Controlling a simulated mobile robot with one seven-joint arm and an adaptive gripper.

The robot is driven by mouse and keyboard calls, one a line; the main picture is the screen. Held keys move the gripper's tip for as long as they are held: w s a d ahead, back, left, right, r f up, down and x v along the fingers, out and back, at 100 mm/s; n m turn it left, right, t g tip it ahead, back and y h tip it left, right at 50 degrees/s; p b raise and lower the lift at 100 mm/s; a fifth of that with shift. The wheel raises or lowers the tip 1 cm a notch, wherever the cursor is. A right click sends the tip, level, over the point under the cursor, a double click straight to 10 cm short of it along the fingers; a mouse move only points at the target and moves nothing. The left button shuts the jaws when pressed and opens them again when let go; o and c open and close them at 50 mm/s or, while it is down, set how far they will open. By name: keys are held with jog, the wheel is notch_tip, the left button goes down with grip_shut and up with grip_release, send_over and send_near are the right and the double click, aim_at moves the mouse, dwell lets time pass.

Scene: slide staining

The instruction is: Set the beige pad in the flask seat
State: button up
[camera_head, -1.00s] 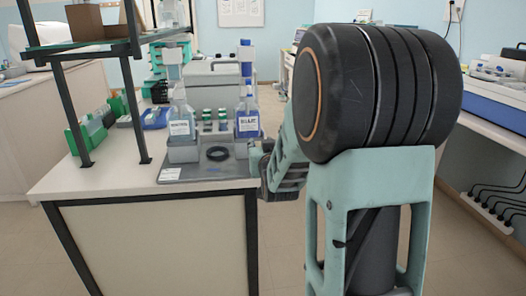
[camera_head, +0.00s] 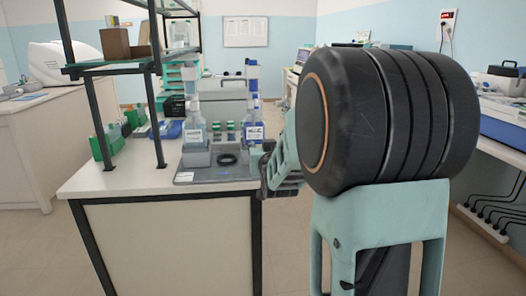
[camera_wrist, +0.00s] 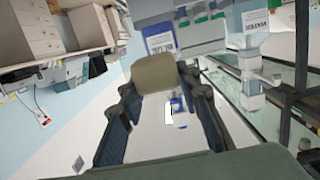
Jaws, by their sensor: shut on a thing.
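The beige pad (camera_wrist: 155,75) is a rounded, flat-looking piece between my fingertips in the wrist view. My gripper (camera_wrist: 160,105) is shut on it. In the head view my gripper (camera_head: 268,170) is at the right edge of the bench, partly hidden by my arm, and I cannot make out the pad there. A black ring (camera_head: 227,159), which may be the flask seat, lies on a grey tray (camera_head: 205,175) to the left of my gripper. The pad is apart from the ring.
A white-labelled bottle (camera_head: 195,130) and a blue bottle (camera_head: 250,125) stand behind the ring, with green-topped vials between them. A dark-framed shelf (camera_head: 110,67) rises over the bench's left side. The white bench top (camera_head: 120,182) is clear at front left.

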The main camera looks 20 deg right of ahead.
jog(key=shift+s+a+r, duration=0.15)
jog(key=shift+s, duration=0.1)
